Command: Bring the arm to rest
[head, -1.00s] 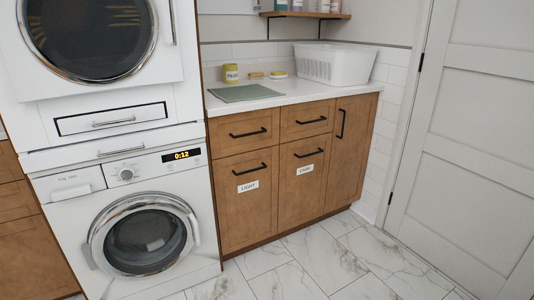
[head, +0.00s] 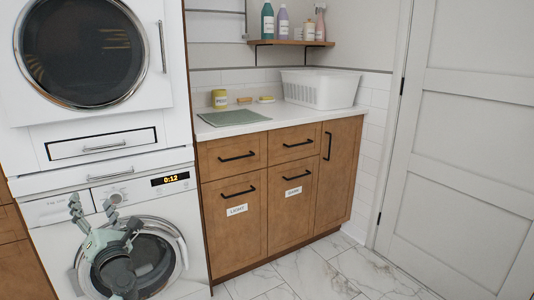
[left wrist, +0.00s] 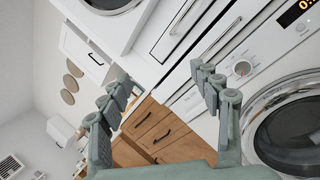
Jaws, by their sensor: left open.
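My left gripper (head: 95,212) is raised in front of the washing machine (head: 48,208) in the head view, its fingers pointing up and spread apart. It partly covers the round washer door (head: 172,262). In the left wrist view the two fingers (left wrist: 160,95) are wide apart with nothing between them. The washer door (left wrist: 290,130) and dial show at the right of that view. My right gripper is not in view.
A dryer (head: 88,50) stands on the washer. Marble floor (head: 300,275) is clear before the white door (head: 460,130).

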